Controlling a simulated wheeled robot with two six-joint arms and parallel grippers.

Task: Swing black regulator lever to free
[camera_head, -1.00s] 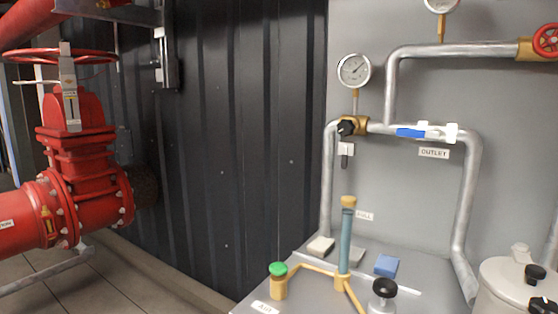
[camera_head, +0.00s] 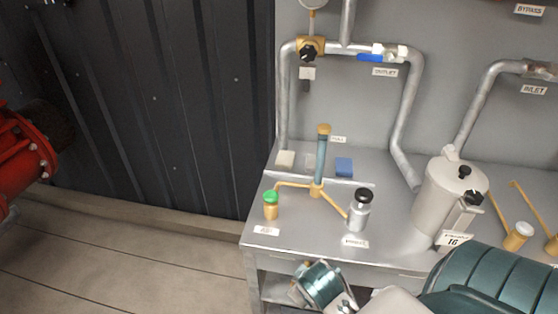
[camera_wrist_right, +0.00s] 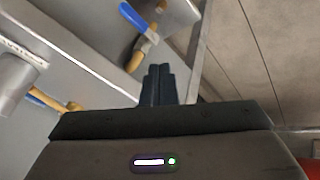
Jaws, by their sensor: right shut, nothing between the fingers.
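The black regulator knob (camera_head: 308,52) sits on a brass fitting (camera_head: 318,43) on the left end of the outlet pipe in the head view. A white tag (camera_head: 307,73) and a short dark lever piece (camera_head: 306,86) hang just below it, pointing down. My right gripper (camera_wrist_right: 158,84) shows in the right wrist view, with its dark fingers together and empty. My left gripper is not in view.
A grey bench (camera_head: 290,240) carries a green-capped brass post (camera_head: 271,205), a teal column (camera_head: 321,158), a black-capped bottle (camera_head: 359,210) and a metal canister (camera_head: 447,195). A blue handle (camera_wrist_right: 136,18) and brass fitting (camera_wrist_right: 143,52) lie beyond my fingers in the wrist view.

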